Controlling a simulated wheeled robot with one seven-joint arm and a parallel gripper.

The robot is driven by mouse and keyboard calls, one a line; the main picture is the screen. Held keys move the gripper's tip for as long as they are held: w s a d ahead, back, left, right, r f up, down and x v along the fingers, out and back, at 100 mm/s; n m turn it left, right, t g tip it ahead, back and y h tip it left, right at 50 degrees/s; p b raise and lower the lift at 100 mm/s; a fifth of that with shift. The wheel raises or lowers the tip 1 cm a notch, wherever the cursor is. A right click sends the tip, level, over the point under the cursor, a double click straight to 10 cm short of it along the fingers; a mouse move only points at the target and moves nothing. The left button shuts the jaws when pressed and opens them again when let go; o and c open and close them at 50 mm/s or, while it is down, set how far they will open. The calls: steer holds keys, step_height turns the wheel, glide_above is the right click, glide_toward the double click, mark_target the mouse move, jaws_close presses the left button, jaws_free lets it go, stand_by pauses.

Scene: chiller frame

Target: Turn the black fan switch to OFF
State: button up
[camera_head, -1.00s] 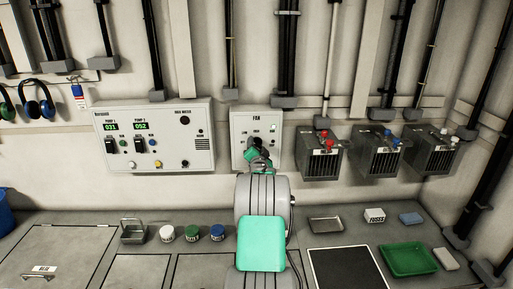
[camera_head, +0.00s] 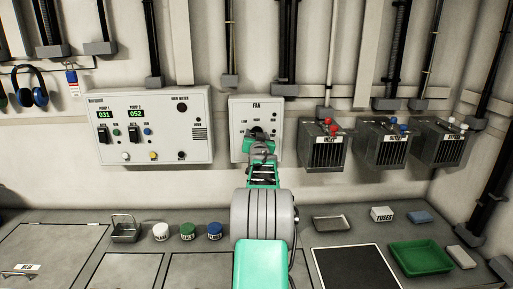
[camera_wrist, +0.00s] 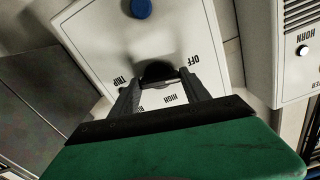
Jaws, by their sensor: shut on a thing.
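The white FAN panel (camera_head: 238,143) is on the back wall, left of the grey boxes. Its black fan switch (camera_head: 257,131) shows just above my gripper (camera_head: 260,145), which covers the lower part of the panel. In the wrist view, the black knob (camera_wrist: 158,72) sits between the two fingertips of my gripper (camera_wrist: 160,86), which are shut on it. The OFF label (camera_wrist: 190,60) is right of the knob, and HIGH and TRIP labels show around it. The knob's pointer is hidden, so its setting cannot be told.
A larger white panel (camera_head: 125,151) with pump displays hangs to the left. Several grey boxes with coloured knobs, one with red knobs (camera_head: 322,152), hang to the right. A blue round button (camera_wrist: 141,8) is near the switch. Jars and trays, one green (camera_head: 418,258), lie on the bench below.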

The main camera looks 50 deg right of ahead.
steer(key=shift+n+b, duration=1.1)
steer(key=shift+b, duration=0.1)
steer(key=o, duration=1.4)
steer(key=b+v, duration=0.2)
steer(key=v, duration=0.5)
steer(key=shift+s+a, duration=0.25)
